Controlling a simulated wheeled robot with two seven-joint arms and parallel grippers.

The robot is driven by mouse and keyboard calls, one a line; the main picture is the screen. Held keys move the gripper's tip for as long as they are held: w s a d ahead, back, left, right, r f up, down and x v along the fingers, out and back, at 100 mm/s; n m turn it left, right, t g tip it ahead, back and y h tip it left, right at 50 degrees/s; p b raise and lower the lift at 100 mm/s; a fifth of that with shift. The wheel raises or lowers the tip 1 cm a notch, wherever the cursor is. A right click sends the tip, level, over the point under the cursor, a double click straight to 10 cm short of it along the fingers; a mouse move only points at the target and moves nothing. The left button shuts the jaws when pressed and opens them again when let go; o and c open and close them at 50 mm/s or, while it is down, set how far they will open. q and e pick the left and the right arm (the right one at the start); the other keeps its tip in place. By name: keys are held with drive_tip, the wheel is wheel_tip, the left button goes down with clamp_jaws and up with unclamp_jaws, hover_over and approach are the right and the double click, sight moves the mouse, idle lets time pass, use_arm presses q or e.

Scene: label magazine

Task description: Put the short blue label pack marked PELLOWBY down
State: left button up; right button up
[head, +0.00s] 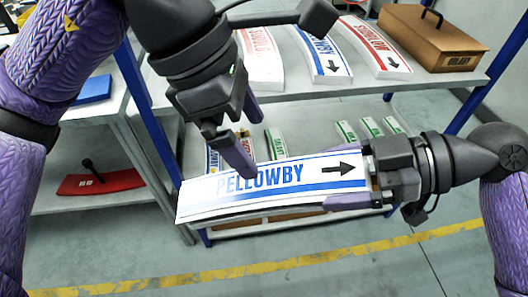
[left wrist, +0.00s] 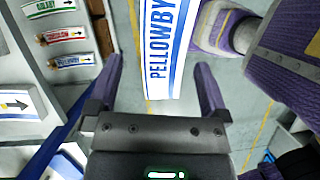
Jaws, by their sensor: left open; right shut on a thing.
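The PELLOWBY label pack (head: 285,183) is a white, slightly curved slab with blue lettering, blue stripes and a black arrow. My right gripper (head: 364,180) is shut on its arrow end and holds it up in front of the shelves. In the left wrist view the pack (left wrist: 172,45) appears between the two spread fingers of the left gripper (left wrist: 160,85), with clear space on both sides. I cannot tell how far the pack is from those fingers.
Large curved packs, red and blue (head: 322,54), lie on the upper shelf (head: 300,91) beside a brown case (head: 432,40). A red item (head: 100,182) lies on the left rack's lower shelf. A yellow line (head: 240,270) crosses the open floor.

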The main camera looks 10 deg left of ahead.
use_arm(q)
drive_tip(key=v, duration=0.6)
use_arm(e)
clamp_jaws()
drive_tip(key=f+n+g, duration=0.1)
drive_tip(key=w+a+n+g, duration=0.1)
drive_tip(key=w+a+f+n+g+h, duration=0.1)
drive_tip(key=shift+w+a+f+g, duration=0.15)
drive_tip(key=shift+f+g, duration=0.15)
drive_tip(key=shift+g, duration=0.1)
drive_tip(key=shift+w+a+f+n+g+h, duration=0.3)
drive_tip(key=shift+f+n+g, duration=0.15)
drive_tip(key=shift+n+g, duration=0.3)
use_arm(q)
drive_tip(key=n+t, duration=0.1)
drive_tip(key=n, duration=0.4)
approach(258, 195)
drive_tip(key=f, duration=0.1)
drive_tip(key=w+f, duration=0.1)
drive_tip(key=shift+w+a+f+y, duration=0.2)
drive_tip(key=shift+w+f+y, duration=0.05)
drive_tip(key=shift+f+y, duration=0.1)
drive_tip(key=x, duration=1.1)
drive_tip(key=shift+w+r, duration=0.1)
drive_tip(key=shift+w, duration=0.15)
